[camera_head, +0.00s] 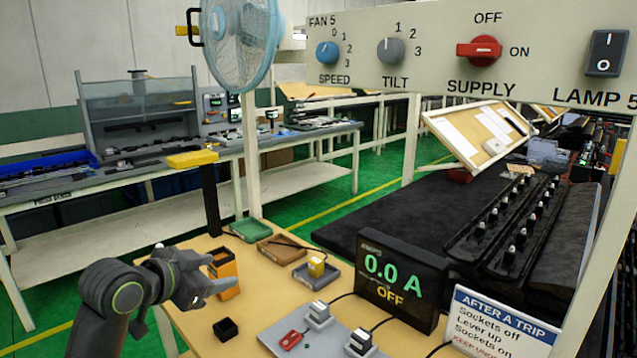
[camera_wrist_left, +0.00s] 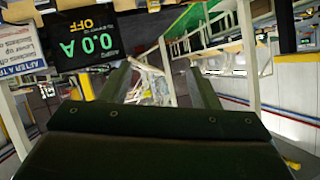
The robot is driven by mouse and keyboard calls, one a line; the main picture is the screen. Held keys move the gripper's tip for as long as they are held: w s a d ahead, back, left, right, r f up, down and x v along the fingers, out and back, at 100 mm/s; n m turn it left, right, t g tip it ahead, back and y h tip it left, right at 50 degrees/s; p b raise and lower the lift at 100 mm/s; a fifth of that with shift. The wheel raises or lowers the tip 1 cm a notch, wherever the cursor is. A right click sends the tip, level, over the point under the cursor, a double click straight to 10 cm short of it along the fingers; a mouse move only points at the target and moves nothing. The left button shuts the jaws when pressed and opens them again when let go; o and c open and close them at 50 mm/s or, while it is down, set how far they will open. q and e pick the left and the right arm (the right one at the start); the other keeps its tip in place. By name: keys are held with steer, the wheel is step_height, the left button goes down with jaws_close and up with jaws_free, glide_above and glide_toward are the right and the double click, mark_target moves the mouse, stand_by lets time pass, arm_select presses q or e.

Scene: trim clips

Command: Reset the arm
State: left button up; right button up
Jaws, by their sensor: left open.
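My left arm (camera_head: 104,298) comes in from the lower left in the head view. Its gripper (camera_head: 222,288) is held over the left part of the tan bench, pointing right. In the left wrist view the two dark fingers of the left gripper (camera_wrist_left: 160,88) stand apart with nothing between them. The gripper is open and empty. My right gripper is in neither view.
The bench (camera_head: 262,290) holds an orange box (camera_head: 224,272), a small black box (camera_head: 225,328), shallow trays, sockets with cables, and a display (camera_head: 388,280) reading 0.0 A OFF. A switch panel (camera_head: 430,60) spans the top right, beside a blue fan (camera_head: 240,40).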

arm_select(q)
steer(key=s+a+f+n+g+y, duration=0.2)
steer(key=s+a+f+n, duration=0.1)
steer(key=s+f, duration=0.65)
steer(key=s+a+f+n+g+y, duration=0.1)
steer(key=s+a+f+n+y, duration=0.15)
steer(key=s+f, duration=0.7)
steer(key=s+a+f+n+g+y, duration=0.25)
steer(key=s+f, duration=0.35)
steer(key=s, duration=0.3)
steer(key=s+a+f+n+g+y, duration=0.1)
steer(key=s+a+f+n+g, duration=0.15)
steer(key=s+f, duration=0.55)
step_height(320, 180, down, 22)
steer(key=s+a+g, duration=0.1)
steer(key=s+a, duration=0.1)
steer(key=s+d+f+g+h, duration=0.1)
steer(key=s+f, duration=1.3)
steer(key=f, duration=0.2)
steer(key=shift+s+d+m, duration=0.15)
steer(key=shift+s+m, duration=0.15)
steer(key=shift+m, duration=0.05)
steer(key=shift+o, duration=0.2)
